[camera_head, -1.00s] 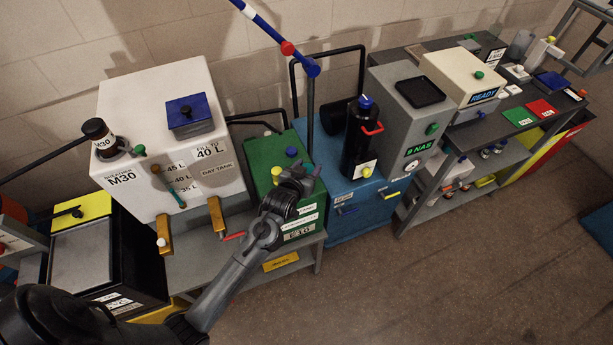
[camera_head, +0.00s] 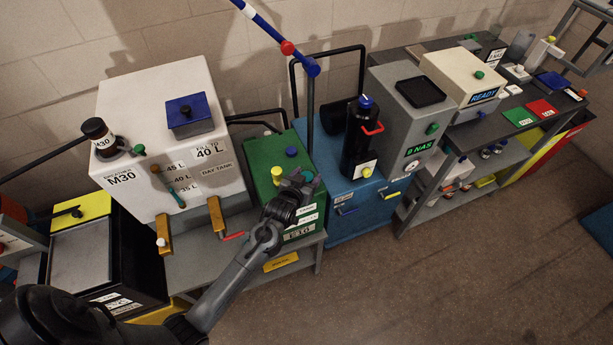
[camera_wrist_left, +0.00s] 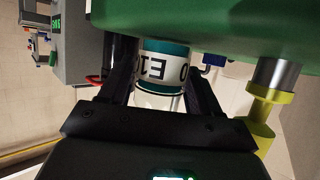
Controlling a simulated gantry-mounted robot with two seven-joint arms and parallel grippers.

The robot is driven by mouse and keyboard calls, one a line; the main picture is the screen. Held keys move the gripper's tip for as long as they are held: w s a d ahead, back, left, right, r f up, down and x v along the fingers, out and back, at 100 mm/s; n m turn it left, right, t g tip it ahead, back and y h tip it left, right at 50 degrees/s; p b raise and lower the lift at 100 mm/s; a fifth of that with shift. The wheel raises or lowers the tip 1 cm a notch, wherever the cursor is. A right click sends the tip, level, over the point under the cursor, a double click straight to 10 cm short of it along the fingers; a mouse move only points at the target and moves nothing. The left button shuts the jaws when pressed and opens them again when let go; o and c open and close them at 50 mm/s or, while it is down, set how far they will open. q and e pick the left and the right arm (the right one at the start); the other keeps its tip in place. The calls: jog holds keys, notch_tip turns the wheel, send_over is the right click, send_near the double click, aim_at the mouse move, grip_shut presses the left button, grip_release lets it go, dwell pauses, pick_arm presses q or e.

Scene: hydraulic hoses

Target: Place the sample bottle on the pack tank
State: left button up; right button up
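The sample bottle (camera_wrist_left: 162,70) has a teal and white body with a black-lettered label. In the left wrist view it sits between the two fingers, which appear to touch both its sides. My left gripper (camera_head: 304,178) is shut on it at the front right of the green tank (camera_head: 262,153), which I take to be the pack tank. In the head view only a teal bit of the bottle shows; the gripper hides the rest. The green tank (camera_wrist_left: 215,25) fills the top of the wrist view. I cannot tell whether the bottle touches it. My right gripper is not in view.
A yellow cap (camera_head: 291,152) stands on the green tank. A blue cabinet (camera_head: 365,205) with a black bottle (camera_head: 360,140) is to its right. The white day tank (camera_head: 140,90) is to its left, with a red-handled tap (camera_head: 232,236) near my arm.

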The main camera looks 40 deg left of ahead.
pick_arm(q)
jog(key=shift+o, duration=1.1)
jog(key=shift+r, duration=0.15)
jog(key=shift+s+r, duration=0.1)
jog(key=shift+s, duration=0.05)
jog(key=s+d+r+m+g+h, duration=0.1)
jog(key=s+d+g, duration=0.2)
jog(key=s, duration=0.7)
jog(key=s+d+r+m+g+h, duration=0.1)
jog(key=s+d, duration=0.4)
jog(key=s, duration=0.5)
jog(key=s+d+r+m+g+h, duration=0.1)
jog(key=s+d+m+g+h, duration=0.1)
jog(key=s, duration=0.8)
jog(key=d+m+g, duration=0.1)
jog(key=d+g, duration=0.1)
jog(key=g, duration=0.1)
jog(key=shift+s+d+p, duration=0.15)
jog(key=shift+d+p, duration=0.15)
jog(key=shift+p, duration=0.1)
